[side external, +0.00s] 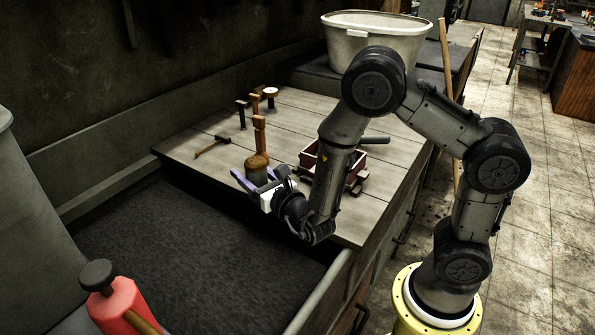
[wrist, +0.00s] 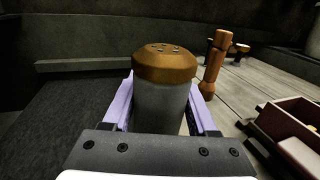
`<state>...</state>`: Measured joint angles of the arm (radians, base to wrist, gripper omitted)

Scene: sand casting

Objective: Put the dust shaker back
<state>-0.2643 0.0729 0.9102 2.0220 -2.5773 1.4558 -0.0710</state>
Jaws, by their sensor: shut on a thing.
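The dust shaker has a grey body and a brown, domed cap with holes on top. In the wrist view the dust shaker (wrist: 164,95) stands upright between my two purple fingers. In the side view the dust shaker (side external: 257,170) is near the left front edge of the wooden bench top (side external: 190,150). My gripper (side external: 258,180) is shut on it; the gripper also shows in the wrist view (wrist: 163,108). The lower part of the shaker is hidden by my gripper, so I cannot tell whether it touches the bench.
A wooden moulding box (side external: 345,165) sits to the right, partly behind my arm. A dark sand bed (side external: 190,255) lies in front. A large pale tub (side external: 345,35) stands at the back.

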